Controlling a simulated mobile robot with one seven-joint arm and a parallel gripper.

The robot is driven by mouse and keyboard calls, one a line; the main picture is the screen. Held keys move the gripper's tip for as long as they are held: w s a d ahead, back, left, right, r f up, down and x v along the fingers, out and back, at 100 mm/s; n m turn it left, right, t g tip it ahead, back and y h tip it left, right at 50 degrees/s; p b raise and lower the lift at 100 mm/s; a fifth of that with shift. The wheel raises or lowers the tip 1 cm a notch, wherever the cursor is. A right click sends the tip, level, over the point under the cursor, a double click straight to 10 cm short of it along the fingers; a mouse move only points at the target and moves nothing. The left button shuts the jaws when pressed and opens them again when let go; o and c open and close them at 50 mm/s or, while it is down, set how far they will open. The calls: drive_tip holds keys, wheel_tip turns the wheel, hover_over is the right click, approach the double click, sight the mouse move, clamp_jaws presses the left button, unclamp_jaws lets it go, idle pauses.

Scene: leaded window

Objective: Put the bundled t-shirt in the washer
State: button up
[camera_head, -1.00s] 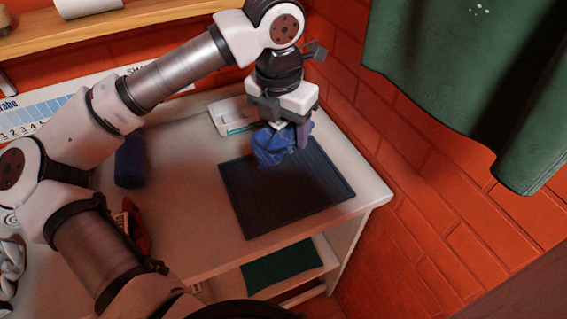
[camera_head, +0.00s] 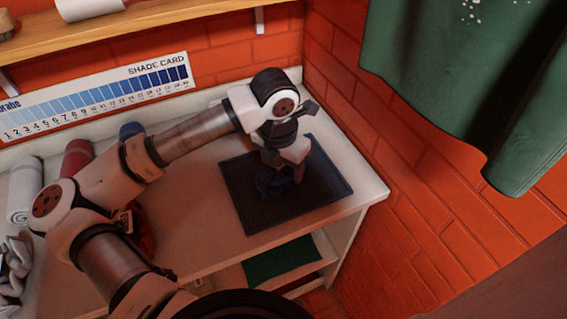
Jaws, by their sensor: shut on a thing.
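No washer is recognisable in this view.
A grey-white cloth heap (camera_head: 14,262) is at the far left. Green cloth (camera_head: 278,260) lies on the lower shelf. A green garment (camera_head: 470,80) hangs right, before the brick wall.

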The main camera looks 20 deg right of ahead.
drive_tip(key=shift+f+b, duration=0.2)
drive_tip(key=shift+b, duration=0.1)
drive_tip(key=o, duration=1.1)
drive_tip(key=shift+r, duration=0.1)
drive_tip(key=shift+o, duration=0.2)
drive_tip(key=shift+r, duration=0.1)
